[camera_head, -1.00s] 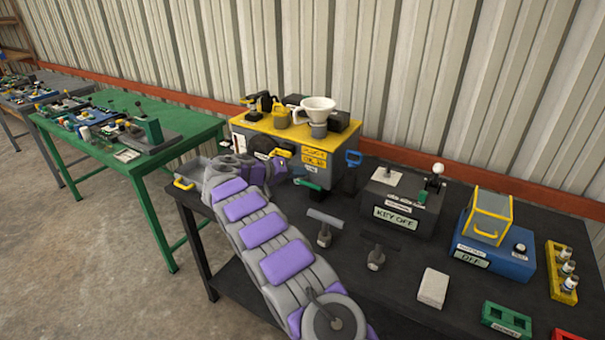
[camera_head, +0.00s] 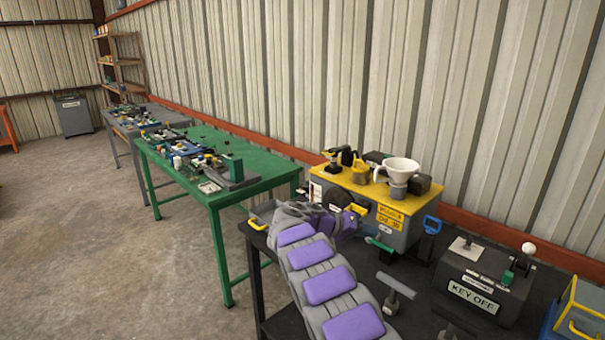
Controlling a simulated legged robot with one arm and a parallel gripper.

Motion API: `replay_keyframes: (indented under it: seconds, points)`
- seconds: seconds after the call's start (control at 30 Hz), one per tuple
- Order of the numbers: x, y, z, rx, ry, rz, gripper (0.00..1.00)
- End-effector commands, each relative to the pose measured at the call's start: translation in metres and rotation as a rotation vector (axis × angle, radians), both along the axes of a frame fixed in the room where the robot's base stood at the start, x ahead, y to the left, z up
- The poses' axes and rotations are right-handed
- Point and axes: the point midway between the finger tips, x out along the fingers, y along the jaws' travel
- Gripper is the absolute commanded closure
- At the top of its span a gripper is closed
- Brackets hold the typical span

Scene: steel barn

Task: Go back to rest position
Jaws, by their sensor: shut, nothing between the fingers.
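My purple-padded grey arm reaches from the bottom of the head view over the black table (camera_head: 283,318). It bends at the table's far left corner. My gripper (camera_head: 352,222) is at the arm's far end, small and partly hidden, close in front of the yellow-topped box (camera_head: 372,187). It is shut with nothing seen in it. I cannot tell whether it touches the box.
The yellow-topped box carries a white funnel cup (camera_head: 400,170). A dark KEY OFF box (camera_head: 482,285) stands to its right. A green table (camera_head: 262,172) with devices is at left. The concrete floor (camera_head: 90,240) at left is clear.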

Motion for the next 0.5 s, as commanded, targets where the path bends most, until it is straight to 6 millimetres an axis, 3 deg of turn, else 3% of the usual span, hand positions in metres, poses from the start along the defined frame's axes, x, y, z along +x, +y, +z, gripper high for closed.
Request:
replay_keyframes:
  seconds: [0.17,0.5]
  points:
    - [-0.038,-0.015,0.026,0.048,0.078,-0.02,1.0]
    - [-0.141,-0.035,0.053,0.225,0.254,-0.052,1.0]
